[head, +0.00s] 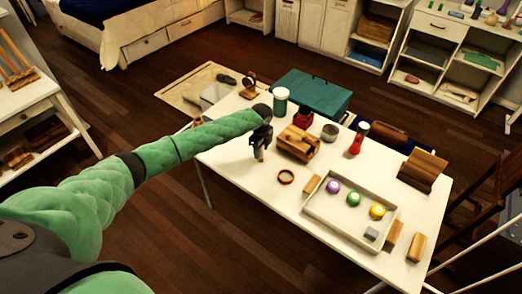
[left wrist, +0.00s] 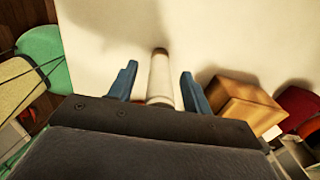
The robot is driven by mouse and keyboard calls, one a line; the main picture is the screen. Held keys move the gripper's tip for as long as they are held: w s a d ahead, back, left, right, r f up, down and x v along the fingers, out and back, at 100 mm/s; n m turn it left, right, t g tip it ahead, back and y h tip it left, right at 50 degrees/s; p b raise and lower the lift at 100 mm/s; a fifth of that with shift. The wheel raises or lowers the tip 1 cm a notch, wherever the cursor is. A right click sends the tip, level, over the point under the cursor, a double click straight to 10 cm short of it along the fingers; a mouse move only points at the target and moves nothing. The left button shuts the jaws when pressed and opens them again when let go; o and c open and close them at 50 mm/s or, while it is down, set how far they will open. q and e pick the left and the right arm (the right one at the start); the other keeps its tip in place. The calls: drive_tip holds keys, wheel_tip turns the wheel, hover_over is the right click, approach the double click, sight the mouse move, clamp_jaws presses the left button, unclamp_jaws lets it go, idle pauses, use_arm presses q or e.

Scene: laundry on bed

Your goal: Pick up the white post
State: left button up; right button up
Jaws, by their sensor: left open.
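The white post (head: 0,0) is not distinguishable in the head view, where my gripper may hide it.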

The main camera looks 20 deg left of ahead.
use_arm(q)
drive_tip(key=shift+c, duration=0.3)
drive_tip(key=c, duration=1)
drive_tip(key=shift+r, duration=0.1)
